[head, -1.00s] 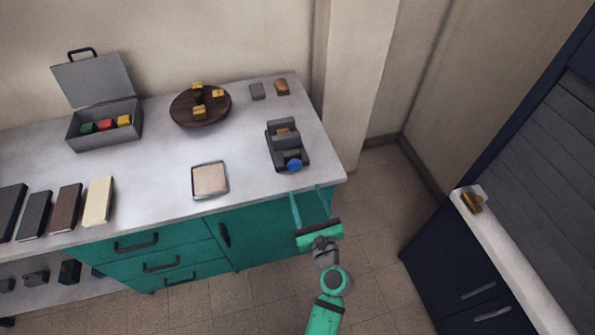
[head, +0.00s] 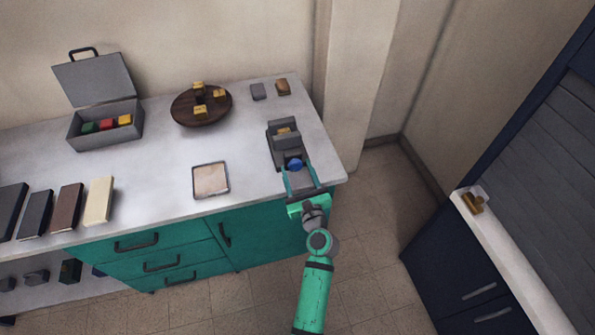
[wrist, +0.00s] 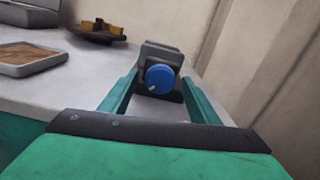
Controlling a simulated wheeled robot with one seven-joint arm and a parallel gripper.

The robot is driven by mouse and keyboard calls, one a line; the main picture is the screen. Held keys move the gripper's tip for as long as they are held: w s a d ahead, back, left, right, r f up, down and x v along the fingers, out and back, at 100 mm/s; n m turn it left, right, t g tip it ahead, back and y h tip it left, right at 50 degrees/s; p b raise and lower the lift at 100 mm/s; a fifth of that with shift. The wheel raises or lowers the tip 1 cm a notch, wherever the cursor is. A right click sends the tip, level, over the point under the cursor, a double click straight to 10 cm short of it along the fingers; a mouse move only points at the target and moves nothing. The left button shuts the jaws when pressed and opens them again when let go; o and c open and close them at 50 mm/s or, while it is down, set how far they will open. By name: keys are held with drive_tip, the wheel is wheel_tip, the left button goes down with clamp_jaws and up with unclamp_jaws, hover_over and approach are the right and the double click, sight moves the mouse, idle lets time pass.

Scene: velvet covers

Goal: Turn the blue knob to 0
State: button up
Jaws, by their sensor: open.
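The blue knob (head: 294,165) is on the front of a dark grey device (head: 284,140) near the counter's right end. In the wrist view the knob (wrist: 160,78) is round, with a small pale mark at its lower left edge. I cannot read any numbers around it. My gripper (head: 298,171) is open, with its teal fingers at either side of the knob in the head view. In the wrist view the fingers (wrist: 160,90) reach toward the device, with the knob between them. I cannot tell whether they touch it.
A framed tan tray (head: 210,180) lies left of the device on the counter (head: 245,150). A round brown turntable (head: 185,118) with yellow blocks and an open grey case (head: 75,131) stand farther left. A wall column rises at the right.

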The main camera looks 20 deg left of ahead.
drive_tip(key=shift+c, duration=0.7)
drive_tip(key=c, duration=0.9)
drive_tip(key=shift+n, duration=0.4)
drive_tip(key=n, duration=0.4)
drive_tip(key=shift+n, duration=0.4)
drive_tip(key=n, duration=1)
drive_tip(key=shift+n, duration=2.7)
